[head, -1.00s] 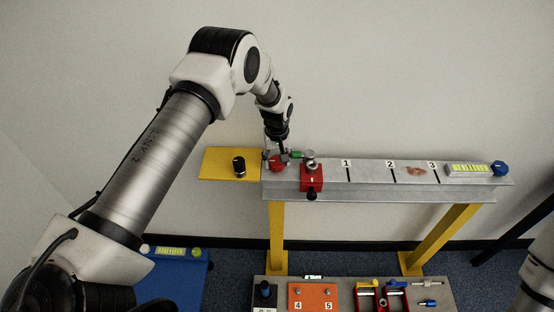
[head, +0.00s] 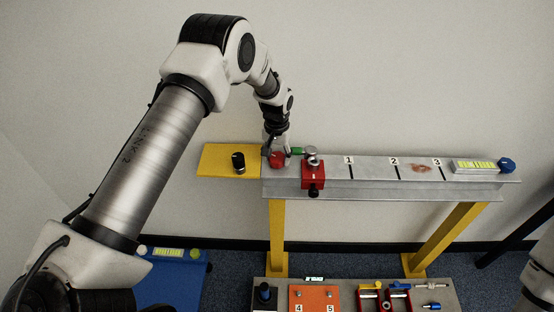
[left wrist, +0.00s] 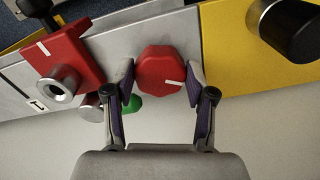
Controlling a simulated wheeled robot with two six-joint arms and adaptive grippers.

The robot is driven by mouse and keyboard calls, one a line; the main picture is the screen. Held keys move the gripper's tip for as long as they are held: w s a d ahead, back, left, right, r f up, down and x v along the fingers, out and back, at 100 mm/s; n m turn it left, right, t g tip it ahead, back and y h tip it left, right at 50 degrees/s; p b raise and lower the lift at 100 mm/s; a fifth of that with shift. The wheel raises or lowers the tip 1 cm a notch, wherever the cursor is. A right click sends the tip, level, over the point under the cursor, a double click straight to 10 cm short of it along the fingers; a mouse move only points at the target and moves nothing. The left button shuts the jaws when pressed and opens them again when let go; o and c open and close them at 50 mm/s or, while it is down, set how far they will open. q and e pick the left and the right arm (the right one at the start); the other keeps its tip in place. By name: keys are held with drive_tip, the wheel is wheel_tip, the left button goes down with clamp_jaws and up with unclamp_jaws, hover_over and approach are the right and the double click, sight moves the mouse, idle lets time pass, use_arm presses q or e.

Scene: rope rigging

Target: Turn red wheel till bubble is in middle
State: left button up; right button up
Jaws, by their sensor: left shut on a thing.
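The red wheel (head: 277,160) sits at the left end of the grey beam (head: 330,172). In the left wrist view the red wheel (left wrist: 158,68) is eight-sided, with a white line pointing right. My left gripper (head: 275,151) is at it from above; in the left wrist view its fingers (left wrist: 161,82) are shut on opposite sides of the wheel. A yellow-green level (head: 477,166) lies at the beam's right end; its bubble is too small to make out. My right gripper is out of view.
A red clamp block (head: 313,174) and a green-handled part (head: 297,151) are close right of the wheel. A yellow plate with a black knob (head: 238,162) is left. A blue knob (head: 507,165) ends the beam. A tool board (head: 345,284) stands below.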

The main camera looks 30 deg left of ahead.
use_arm(q)
drive_tip(key=m, duration=0.1)
drive_tip(key=m+b, duration=0.1)
drive_tip(key=m, duration=0.1)
drive_tip(key=shift+s+f+m, duration=0.1)
drive_tip(key=shift+f+m, duration=0.15)
drive_tip(key=shift+m, duration=0.05)
drive_tip(key=shift+a+m+b, duration=0.1)
drive_tip(key=shift+m+b, duration=0.5)
drive_tip(key=shift+m, duration=0.6)
drive_tip(key=o, duration=0.9)
drive_tip(key=shift+o, duration=1.3)
drive_tip(key=shift+w, duration=0.2)
